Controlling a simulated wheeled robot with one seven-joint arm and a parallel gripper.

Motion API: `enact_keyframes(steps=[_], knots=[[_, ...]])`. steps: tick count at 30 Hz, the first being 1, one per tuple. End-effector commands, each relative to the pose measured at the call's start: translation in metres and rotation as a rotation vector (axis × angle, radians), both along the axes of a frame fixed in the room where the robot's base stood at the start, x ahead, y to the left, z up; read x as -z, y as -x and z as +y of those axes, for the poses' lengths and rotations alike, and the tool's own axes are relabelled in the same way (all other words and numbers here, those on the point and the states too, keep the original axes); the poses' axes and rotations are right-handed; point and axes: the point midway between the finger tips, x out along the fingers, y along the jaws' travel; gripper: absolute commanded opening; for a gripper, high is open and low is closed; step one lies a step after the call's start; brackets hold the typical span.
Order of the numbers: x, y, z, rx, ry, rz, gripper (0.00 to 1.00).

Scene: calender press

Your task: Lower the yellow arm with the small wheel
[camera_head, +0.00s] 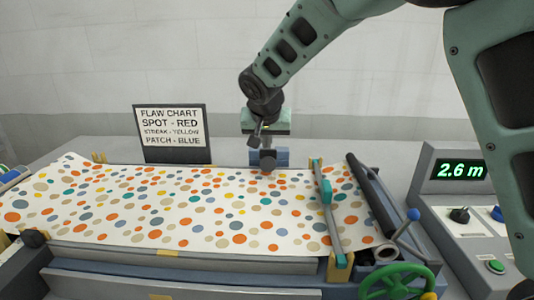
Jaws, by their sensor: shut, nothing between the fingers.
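My gripper (257,138) hangs just behind the far edge of the patterned sheet, near the middle of the picture. Its fingers are small and dark here, and they are shut with nothing between them. Just below it, a small dark round part (267,160) stands in front of a blue-grey block (282,157) at the sheet's far edge. It may be the small wheel, but I cannot tell. No yellow arm shows clearly; my gripper covers part of this spot. I cannot tell whether the gripper touches anything there.
The dotted sheet (150,207) covers the press bed. A teal bar (326,190) with yellow end brackets crosses it. To the right are a dark roller (370,195), a blue-knobbed lever (408,227), a green handwheel (398,283) and a console (463,212) reading 2.6 m. A flaw chart (171,127) stands behind.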

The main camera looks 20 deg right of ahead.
Motion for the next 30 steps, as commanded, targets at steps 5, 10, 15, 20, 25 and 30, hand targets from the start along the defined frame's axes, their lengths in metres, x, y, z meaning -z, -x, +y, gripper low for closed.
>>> enact_keyframes(steps=[5,10,15,20,25,30], knots=[[0.009,0.006,0.002,-0.001,0.001,-0.001,0.00],[0.015,0.011,0.004,0.000,0.000,0.000,0.00],[0.018,0.014,0.005,0.000,0.001,0.001,0.00],[0.019,0.016,0.005,0.001,0.001,0.002,0.00],[0.020,0.016,0.005,0.001,0.002,0.005,0.00],[0.020,0.016,0.005,0.001,0.001,0.006,0.00]])
